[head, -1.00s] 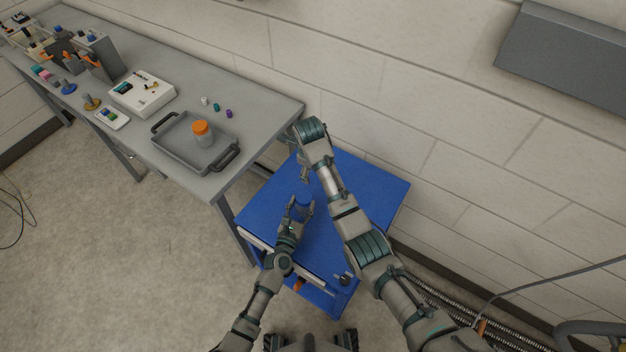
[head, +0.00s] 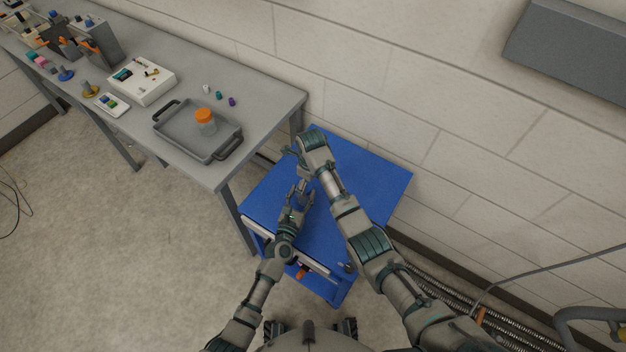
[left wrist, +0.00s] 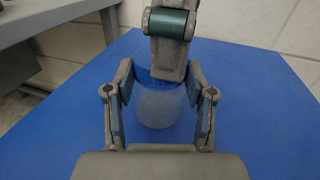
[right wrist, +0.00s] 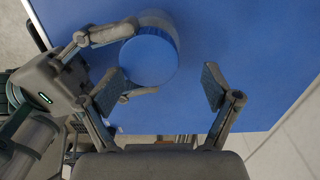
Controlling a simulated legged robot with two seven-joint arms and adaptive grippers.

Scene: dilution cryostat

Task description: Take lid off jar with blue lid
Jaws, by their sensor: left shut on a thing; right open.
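The jar, with a clear body (left wrist: 158,110) and a blue lid (right wrist: 148,60), stands upright on the blue cart top. My left gripper (left wrist: 159,85) is shut on the jar, one finger on each side; it also shows in the head view (head: 301,190). My right gripper (right wrist: 162,88) is open and empty, close above the lid. In the right wrist view the lid lies beyond its fingers, nearer the left one. In the left wrist view part of my right gripper hides much of the lid. In the head view the jar is mostly hidden between the grippers.
The blue cart top (head: 372,190) is clear around the jar. The grey bench (head: 268,100) on the left holds a grey tray (head: 180,138) with an orange-lidded jar (head: 204,120), a white device (head: 142,80) and small coloured caps. A wall stands behind the cart.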

